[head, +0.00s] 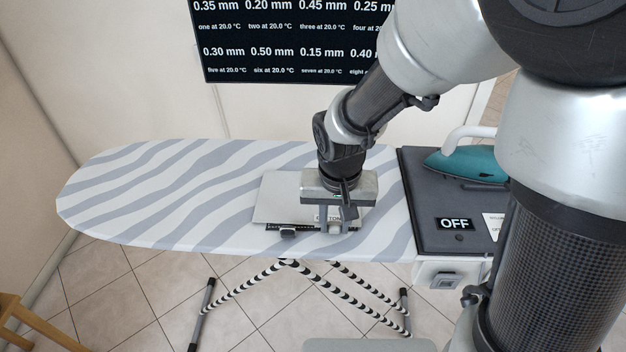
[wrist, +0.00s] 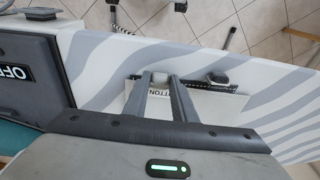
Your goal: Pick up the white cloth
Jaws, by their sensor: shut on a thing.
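My gripper (head: 337,222) points down over the ironing board, at the front edge of a flat pale plate (head: 278,195). In the wrist view its two fingers (wrist: 160,82) are close together with a small pale piece between their tips. I take this piece for the white cloth (wrist: 159,76); most of it is hidden by the fingers. The plate carries a label partly covered by the fingers, with "TTON" readable in the wrist view. A dark marked strip and a small dark block (head: 288,233) lie along the plate's front edge.
The striped ironing board (head: 150,195) is clear to the left. A teal iron (head: 465,163) rests on a dark stand (head: 425,200) marked "OFF" at the right. A black sign (head: 290,40) hangs on the wall behind. Tiled floor lies below.

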